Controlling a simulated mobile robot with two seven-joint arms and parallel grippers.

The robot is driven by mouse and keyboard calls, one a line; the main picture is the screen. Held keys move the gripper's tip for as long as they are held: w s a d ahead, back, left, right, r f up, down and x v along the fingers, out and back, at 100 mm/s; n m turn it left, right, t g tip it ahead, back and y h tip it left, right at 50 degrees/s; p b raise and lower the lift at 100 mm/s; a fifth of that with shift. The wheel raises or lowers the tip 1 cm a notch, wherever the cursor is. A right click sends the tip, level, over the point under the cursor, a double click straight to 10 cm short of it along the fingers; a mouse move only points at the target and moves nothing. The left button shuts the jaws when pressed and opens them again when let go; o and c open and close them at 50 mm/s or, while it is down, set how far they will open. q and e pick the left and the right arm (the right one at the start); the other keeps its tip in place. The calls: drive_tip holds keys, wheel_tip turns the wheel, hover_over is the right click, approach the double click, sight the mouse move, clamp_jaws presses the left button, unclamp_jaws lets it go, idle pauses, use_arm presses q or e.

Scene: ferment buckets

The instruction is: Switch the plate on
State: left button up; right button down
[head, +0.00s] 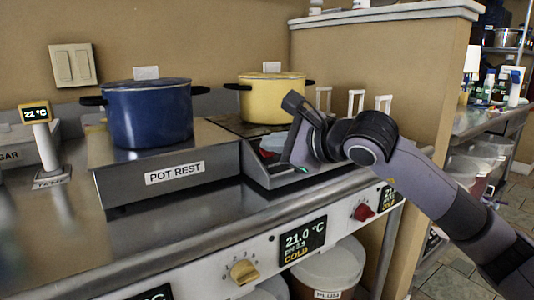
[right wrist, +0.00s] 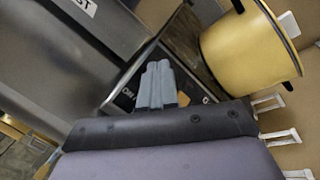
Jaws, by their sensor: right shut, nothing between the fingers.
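The plate (head: 262,176) is a low metal unit with a dark sloping front panel, right of the pot rest. A yellow pot (head: 272,97) stands on its back part and also shows in the right wrist view (right wrist: 240,50). My right gripper (head: 268,145) is shut and empty, with its fingertips over the plate's front panel. In the right wrist view the grey fingers (right wrist: 157,75) are together above the panel (right wrist: 124,97), where small white lettering is partly hidden. A small green patch (head: 301,170) shows beside the hand. I cannot tell whether the fingers touch anything. My left gripper is out of view.
A blue pot (head: 147,113) stands on the pot rest (head: 140,182) to the left. A thermometer display (head: 35,113) reads 22 °C. The counter's front carries a yellow knob (head: 243,271), a red knob (head: 363,212) and displays. A wall partition (head: 385,75) rises behind the plate.

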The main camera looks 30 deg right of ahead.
use_arm(q)
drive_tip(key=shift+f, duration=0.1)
drive_tip(key=shift+p, duration=0.3)
use_arm(e)
drive_tip(key=shift+s+r, duration=0.35)
drive_tip(key=shift+r, duration=0.35)
drive_tip(key=shift+s+d+r+p, duration=0.1)
drive_tip(key=shift+s+r+p, duration=0.2)
drive_tip(key=shift+r, duration=0.35)
drive_tip(key=shift+s+r+p, duration=0.3)
drive_tip(key=shift+r, duration=0.35)
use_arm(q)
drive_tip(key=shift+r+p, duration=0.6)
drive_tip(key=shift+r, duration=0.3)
use_arm(e)
drive_tip(key=s+r, duration=0.1)
drive_tip(key=r, duration=0.1)
drive_tip(key=shift+s+d+r, duration=0.1)
drive_tip(key=shift+s+r, duration=0.25)
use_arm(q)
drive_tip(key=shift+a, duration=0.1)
